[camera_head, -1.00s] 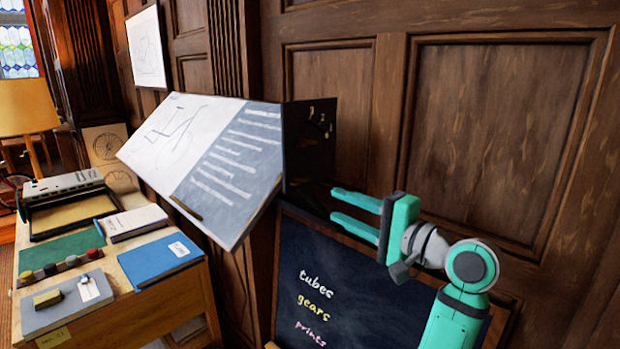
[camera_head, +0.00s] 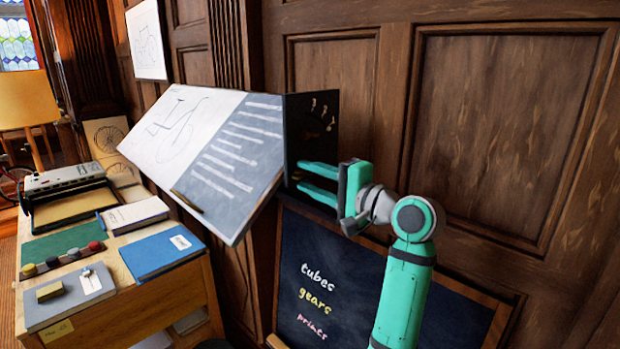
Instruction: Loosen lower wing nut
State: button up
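The tilted drafting board (camera_head: 262,118) carries a bicycle drawing and rows of lines. Its dark side panel (camera_head: 298,128) faces right and bears small pale curved marks near its top. My gripper (camera_head: 300,177) comes in from the right at the lower part of this panel. Its two teal fingers lie one above the other with a gap between them, so it is open. The fingertips overlap the panel's lower edge in the picture; I cannot tell whether they touch it. I cannot make out the lower wing nut; it may be hidden at the fingertips or too small and dark.
A chalkboard (camera_head: 345,290) reading tubes, gears, prints stands below my gripper. A wooden desk (camera_head: 185,300) at left holds a blue book (camera_head: 150,258), a white book (camera_head: 136,214) and a typewriter-like machine (camera_head: 66,180). Panelled wall (camera_head: 490,130) stands close behind my arm.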

jog(key=shift+w+a, duration=0.15)
jog(key=shift+w, duration=0.05)
grip_shut()
